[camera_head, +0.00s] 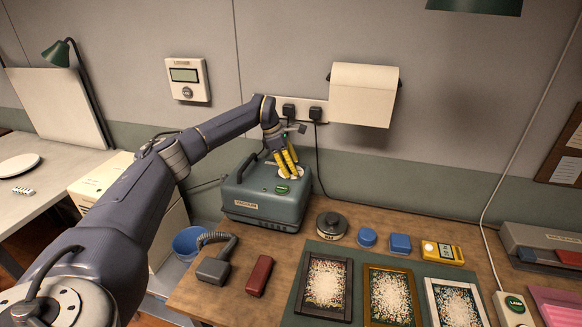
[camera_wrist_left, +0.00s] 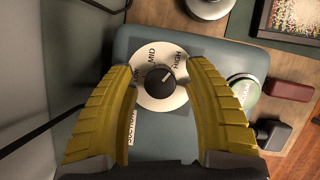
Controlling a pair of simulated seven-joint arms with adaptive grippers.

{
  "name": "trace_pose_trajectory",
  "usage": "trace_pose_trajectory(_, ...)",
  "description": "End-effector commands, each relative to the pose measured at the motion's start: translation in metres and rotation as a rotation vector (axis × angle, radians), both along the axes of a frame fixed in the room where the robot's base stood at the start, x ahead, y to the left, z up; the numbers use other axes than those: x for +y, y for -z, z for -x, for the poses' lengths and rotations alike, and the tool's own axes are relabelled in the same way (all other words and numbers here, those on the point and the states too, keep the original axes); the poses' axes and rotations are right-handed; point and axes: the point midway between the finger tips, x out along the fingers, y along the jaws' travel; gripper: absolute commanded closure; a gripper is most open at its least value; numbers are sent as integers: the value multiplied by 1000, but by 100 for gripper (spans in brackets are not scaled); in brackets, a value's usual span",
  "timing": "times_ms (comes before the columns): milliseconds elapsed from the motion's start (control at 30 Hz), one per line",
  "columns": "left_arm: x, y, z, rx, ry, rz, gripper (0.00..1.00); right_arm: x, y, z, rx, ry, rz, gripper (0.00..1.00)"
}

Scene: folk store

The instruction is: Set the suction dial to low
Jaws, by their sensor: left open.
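The suction dial (camera_wrist_left: 162,98) is a white disc with a black knob (camera_wrist_left: 158,82) on top of the grey-green vacuum unit (camera_head: 262,213). In the left wrist view its MID and HIGH labels show; the label at its left is partly covered by a finger. A pale mark on the knob seems to point up and right, towards HIGH. My left gripper (camera_head: 287,165) is open, its yellow fingers pointing down over the dial. In the left wrist view the fingers (camera_wrist_left: 161,72) stand on either side of the knob, apart from it. My right gripper is not in view.
A green button (camera_wrist_left: 244,92) sits beside the dial. The vacuum's black handle (camera_head: 246,167) rises at its left. A dark round tin (camera_head: 332,226), a hose nozzle (camera_head: 214,268), a red block (camera_head: 259,276) and framed panels (camera_head: 325,287) lie on the bench.

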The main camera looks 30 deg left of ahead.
Motion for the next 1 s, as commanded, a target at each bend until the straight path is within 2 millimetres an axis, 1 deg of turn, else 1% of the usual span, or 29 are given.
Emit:
trace_pose_trajectory(33,0,0,0,0,0,0,56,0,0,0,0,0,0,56)
trace_pose_trajectory(67,0,0,0,0,0,0,59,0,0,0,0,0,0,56)
trace_pose_trajectory(400,0,0,0,0,0,0,99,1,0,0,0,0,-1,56)
trace_pose_trajectory(433,0,0,0,0,0,0,100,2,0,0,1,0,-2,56)
trace_pose_trajectory(767,-1,0,0,-1,0,1,100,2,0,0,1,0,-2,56)
trace_pose_trajectory(1000,-2,0,0,-1,-58,0,100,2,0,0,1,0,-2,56)
